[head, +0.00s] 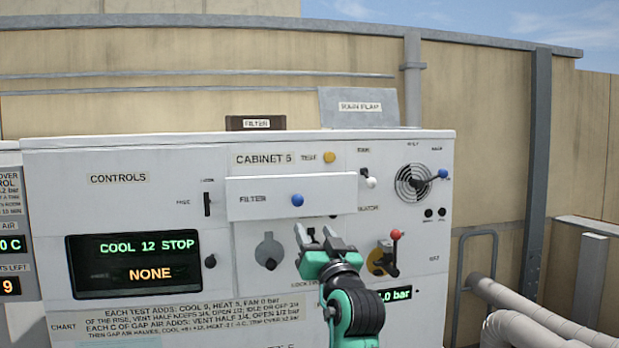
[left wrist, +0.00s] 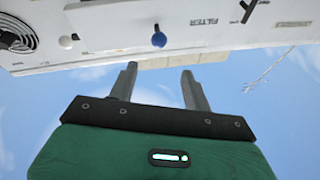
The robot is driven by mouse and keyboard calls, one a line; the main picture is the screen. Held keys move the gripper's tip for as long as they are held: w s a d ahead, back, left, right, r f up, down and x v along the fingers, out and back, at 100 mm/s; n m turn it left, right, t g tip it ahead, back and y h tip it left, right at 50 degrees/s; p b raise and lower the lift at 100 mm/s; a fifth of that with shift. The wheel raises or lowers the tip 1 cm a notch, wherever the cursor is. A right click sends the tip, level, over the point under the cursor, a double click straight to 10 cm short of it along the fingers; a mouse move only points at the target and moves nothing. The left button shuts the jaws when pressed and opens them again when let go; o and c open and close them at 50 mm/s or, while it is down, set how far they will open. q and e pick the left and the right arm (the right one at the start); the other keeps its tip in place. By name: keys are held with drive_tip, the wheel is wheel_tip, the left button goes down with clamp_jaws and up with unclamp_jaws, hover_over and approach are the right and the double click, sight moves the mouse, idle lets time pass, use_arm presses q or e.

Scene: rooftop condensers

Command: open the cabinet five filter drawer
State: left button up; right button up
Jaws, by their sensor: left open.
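The cabinet five filter drawer (head: 262,207) is a wide white front marked FILTER, below the CABINET 5 label. A round blue knob (head: 297,200) sits on it, right of the marking. Its front looks slightly proud of the panel; I cannot tell how far it is out. My left gripper (head: 315,238) is open and empty, its fingertips just below and a little right of the knob in the head view. In the left wrist view, which is upside down, the blue knob (left wrist: 159,39) lines up beyond the gap between the left gripper's fingertips (left wrist: 159,70), apart from them.
Below the drawer are a grey round latch (head: 269,251) and a red-knobbed lever (head: 395,236). A white-knobbed switch (head: 371,182) and a fan with a blue-knobbed lever (head: 442,174) are to the right. The control display (head: 134,264) is at left. Pipes (head: 520,315) run at lower right.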

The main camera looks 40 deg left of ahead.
sight(299, 201)
use_arm(q)
drive_tip(key=p+x, duration=0.7)
drive_tip(key=x, duration=0.5)
drive_tip(key=shift+w+a+r, duration=0.15)
drive_tip(key=shift+r, duration=0.05)
drive_tip(key=shift+w+a+p, duration=0.4)
drive_tip(key=shift+a+p, duration=0.1)
drive_tip(key=shift+a, duration=0.15)
drive_tip(key=shift+d, duration=0.1)
clamp_jaws()
